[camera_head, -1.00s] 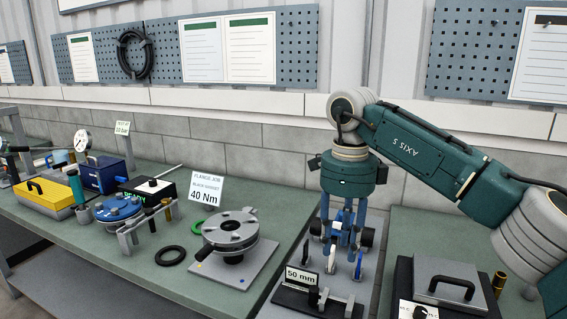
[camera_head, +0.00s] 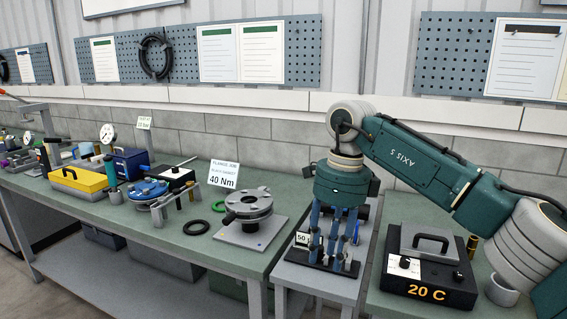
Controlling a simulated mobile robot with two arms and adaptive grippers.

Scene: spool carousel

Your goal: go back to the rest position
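My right gripper (camera_head: 333,256) hangs fingers down, from the arm that comes in from the right. Its blue fingers stand apart, and I see nothing held between them. It is in front of a small grey table (camera_head: 293,270) that bears a black-based fixture with a "50 mm" sign (camera_head: 302,239). The fingers hide much of this fixture, so I cannot tell whether they touch it. My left gripper is not in view.
Left of the gripper, a flange joint (camera_head: 248,204) stands on the green bench, with a black ring (camera_head: 196,227) beside it. A black "20 C" box (camera_head: 431,271) with a handled lid stands close to the right. My forearm passes above it.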

